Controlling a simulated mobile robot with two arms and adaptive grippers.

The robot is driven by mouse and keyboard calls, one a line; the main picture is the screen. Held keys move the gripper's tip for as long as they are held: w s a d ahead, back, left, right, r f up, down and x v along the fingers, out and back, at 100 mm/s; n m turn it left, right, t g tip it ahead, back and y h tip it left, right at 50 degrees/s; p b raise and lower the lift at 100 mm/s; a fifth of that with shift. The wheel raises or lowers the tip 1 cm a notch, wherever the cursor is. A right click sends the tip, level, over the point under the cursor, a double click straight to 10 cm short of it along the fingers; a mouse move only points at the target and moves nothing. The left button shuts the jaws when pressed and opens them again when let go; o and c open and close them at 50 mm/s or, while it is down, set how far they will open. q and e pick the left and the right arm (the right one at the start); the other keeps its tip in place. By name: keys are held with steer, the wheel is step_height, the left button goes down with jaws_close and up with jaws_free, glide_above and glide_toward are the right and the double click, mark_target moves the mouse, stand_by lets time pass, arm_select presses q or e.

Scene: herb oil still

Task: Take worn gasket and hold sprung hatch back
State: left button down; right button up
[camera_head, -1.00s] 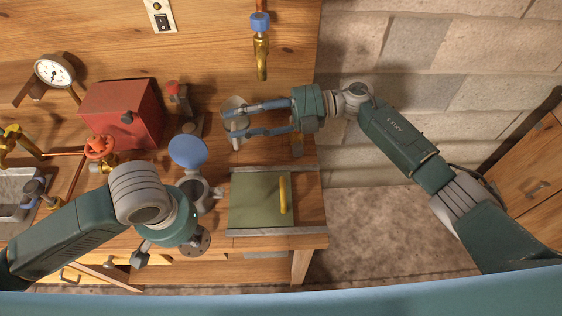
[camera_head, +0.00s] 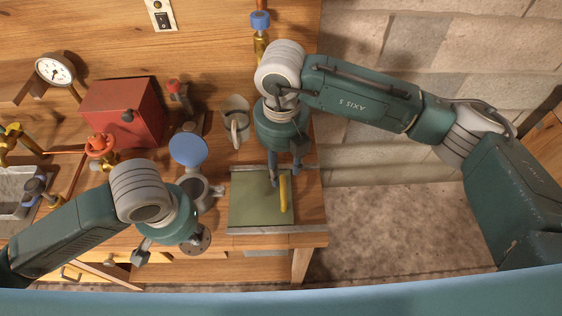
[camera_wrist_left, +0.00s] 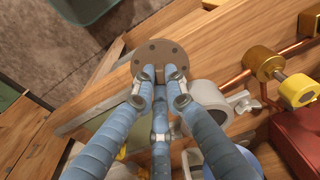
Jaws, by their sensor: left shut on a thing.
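The worn gasket (camera_wrist_left: 160,58) is a brown-grey disc with several small holes. My left gripper (camera_wrist_left: 160,78) is shut on its near edge in the left wrist view. In the head view the gasket (camera_head: 200,239) shows beside my left wrist, in front of the bench; the left fingers are mostly hidden. The sprung hatch (camera_head: 255,203) is a flat green panel with a yellow bar handle (camera_head: 284,195), and it looks closed. My right gripper (camera_head: 286,176) points down at the handle's far end, with blue fingers apart on either side. Contact with the handle cannot be told.
A grey jug (camera_head: 236,124) stands behind the hatch. A red box (camera_head: 123,112) and a gauge (camera_head: 54,70) are further left. Open floor lies right of the bench.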

glide_toward(260, 193)
steer(key=d+f, duration=0.3)
steer(key=f, duration=0.1)
steer(key=s+d+f, duration=0.1)
steer(key=d+f, duration=0.1)
steer(key=shift+d, duration=0.35)
steer(key=shift+s, duration=0.1)
